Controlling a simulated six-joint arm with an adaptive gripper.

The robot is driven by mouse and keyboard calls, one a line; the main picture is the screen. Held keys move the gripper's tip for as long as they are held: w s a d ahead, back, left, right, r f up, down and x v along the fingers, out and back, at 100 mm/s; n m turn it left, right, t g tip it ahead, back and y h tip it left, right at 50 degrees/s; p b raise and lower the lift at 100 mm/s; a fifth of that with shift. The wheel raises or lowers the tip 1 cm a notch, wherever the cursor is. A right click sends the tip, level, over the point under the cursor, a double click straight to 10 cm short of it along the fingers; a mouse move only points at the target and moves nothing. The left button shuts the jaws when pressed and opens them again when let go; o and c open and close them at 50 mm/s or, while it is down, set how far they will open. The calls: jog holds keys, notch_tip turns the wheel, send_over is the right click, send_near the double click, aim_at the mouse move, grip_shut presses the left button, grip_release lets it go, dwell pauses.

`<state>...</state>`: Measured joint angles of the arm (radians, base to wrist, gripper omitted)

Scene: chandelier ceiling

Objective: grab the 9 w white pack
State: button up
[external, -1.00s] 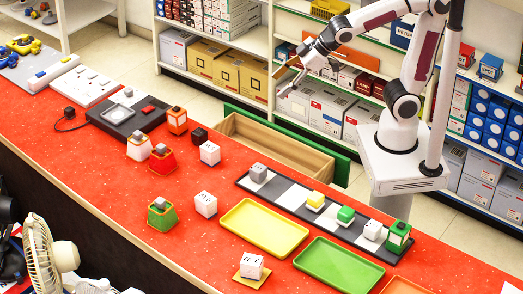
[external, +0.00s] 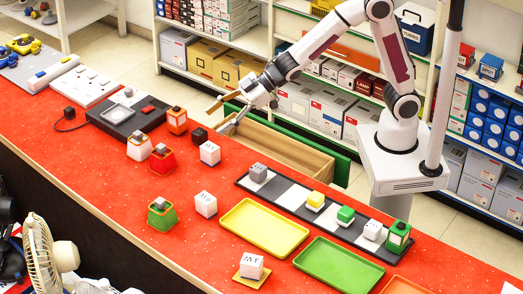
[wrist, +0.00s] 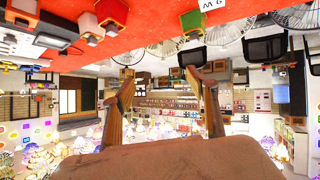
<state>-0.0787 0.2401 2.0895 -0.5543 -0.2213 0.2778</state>
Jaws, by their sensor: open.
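Several white packs stand on the red counter (external: 115,182). One (external: 210,152) is near the back edge by a black cube. Another (external: 205,205) is left of the yellow tray. A third (external: 251,266) sits on a small yellow-tan base at the front. They bear dark lettering, too small for me to tell which is the 9 W one. My gripper (external: 220,119) is open and empty in the external view, above the open drawer behind the counter. In the wrist view its fingers (wrist: 159,72) are spread, and a lettered white pack (wrist: 212,5) shows at the top edge.
A yellow tray (external: 264,256) and a green tray (external: 339,288) lie at the front right. A checkered strip (external: 291,193) holds several small blocks. Red (external: 163,160), green (external: 161,216) and orange (external: 177,121) containers stand on the left. The wooden drawer (external: 290,148) is open behind the counter.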

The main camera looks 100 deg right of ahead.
jog(key=w+a+f+n+y, duration=0.2)
jog(key=w+a+f+y, duration=0.1)
jog(key=w+a+f, duration=0.3)
jog(key=n+y, duration=0.1)
jog(key=y, duration=0.2)
send_over(207, 197)
jog(key=d, duration=0.1)
jog(key=shift+g, duration=0.4)
notch_tip(207, 197, down, 6)
jog(key=shift+w+f, duration=0.1)
jog(key=shift+a+f, duration=0.4)
jog(key=shift+a, duration=0.05)
jog(key=shift+f, duration=2.9)
jog(key=shift+f, duration=0.45)
jog(key=shift+a+f, duration=0.1)
jog(key=shift+f, duration=0.15)
jog(key=shift+x, duration=2.35)
